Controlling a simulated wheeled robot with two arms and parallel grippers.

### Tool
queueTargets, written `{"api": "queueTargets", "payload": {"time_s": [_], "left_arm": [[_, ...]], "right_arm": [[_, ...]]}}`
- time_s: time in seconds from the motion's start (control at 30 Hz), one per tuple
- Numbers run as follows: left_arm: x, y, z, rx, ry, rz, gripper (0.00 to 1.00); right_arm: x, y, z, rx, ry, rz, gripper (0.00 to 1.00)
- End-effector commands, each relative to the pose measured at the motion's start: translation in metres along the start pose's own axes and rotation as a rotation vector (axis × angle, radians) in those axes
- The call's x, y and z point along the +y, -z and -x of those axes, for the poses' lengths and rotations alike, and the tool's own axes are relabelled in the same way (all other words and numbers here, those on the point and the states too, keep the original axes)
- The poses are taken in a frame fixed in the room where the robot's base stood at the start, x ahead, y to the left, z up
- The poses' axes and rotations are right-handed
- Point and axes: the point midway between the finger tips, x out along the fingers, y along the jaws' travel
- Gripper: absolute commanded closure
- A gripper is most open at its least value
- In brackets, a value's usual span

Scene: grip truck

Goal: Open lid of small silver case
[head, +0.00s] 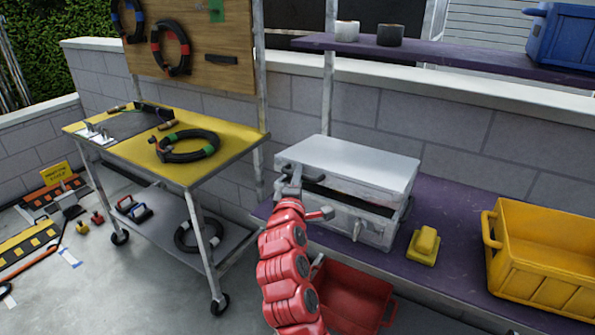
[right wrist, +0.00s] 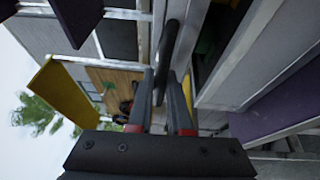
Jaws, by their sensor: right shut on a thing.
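The small silver case (head: 365,222) stands on the purple shelf. Its lid (head: 350,160) is raised a little, with a dark gap along the front between lid and body. My right gripper (head: 290,186) is at the front left of the case, at the height of the gap. In the right wrist view its two fingers (right wrist: 166,98) are closed around a dark bar (right wrist: 168,45), which looks like the case's handle. The case's silver edge (right wrist: 237,60) runs close beside it there. The inside of the case is hidden in the head view. My left gripper is out of view.
A yellow block (head: 425,245) and a yellow crate (head: 545,253) stand right of the case on the purple shelf (head: 460,205). A red bin (head: 355,295) is below. An upper shelf (head: 450,58) holds two cups. A yellow-topped cart (head: 215,145) stands at left.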

Motion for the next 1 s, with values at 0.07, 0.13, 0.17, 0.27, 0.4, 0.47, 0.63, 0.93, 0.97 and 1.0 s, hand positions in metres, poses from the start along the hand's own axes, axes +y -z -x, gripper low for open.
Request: {"api": "queueTargets", "payload": {"time_s": [0.07, 0.13, 0.17, 0.27, 0.4, 0.47, 0.63, 0.93, 0.97, 1.0], "left_arm": [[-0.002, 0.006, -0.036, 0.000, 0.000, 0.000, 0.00], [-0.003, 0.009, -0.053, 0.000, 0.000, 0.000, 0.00], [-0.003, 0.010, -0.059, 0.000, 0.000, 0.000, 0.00], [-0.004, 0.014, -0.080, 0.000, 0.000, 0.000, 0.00], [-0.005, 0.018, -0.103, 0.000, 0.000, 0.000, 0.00], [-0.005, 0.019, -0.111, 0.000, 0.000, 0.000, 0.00], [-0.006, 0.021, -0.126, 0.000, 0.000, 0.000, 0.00], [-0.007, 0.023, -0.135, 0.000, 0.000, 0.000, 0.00], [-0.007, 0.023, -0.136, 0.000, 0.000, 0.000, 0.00], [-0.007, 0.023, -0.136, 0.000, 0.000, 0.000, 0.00]], "right_arm": [[0.030, -0.002, -0.004, 0.000, 0.042, -0.019, 1.00], [0.042, -0.004, -0.009, 0.000, 0.080, -0.035, 1.00], [0.046, -0.005, -0.011, 0.000, 0.099, -0.043, 1.00], [0.061, -0.008, -0.018, -0.001, 0.157, -0.068, 1.00], [0.081, -0.013, -0.029, -0.002, 0.238, -0.102, 1.00], [0.087, -0.015, -0.034, -0.001, 0.271, -0.116, 1.00], [0.102, -0.020, -0.047, -0.001, 0.355, -0.150, 1.00], [0.113, -0.025, -0.059, 0.000, 0.426, -0.178, 1.00], [0.112, -0.025, -0.060, 0.000, 0.429, -0.179, 1.00], [0.112, -0.025, -0.060, 0.000, 0.432, -0.179, 1.00]]}}
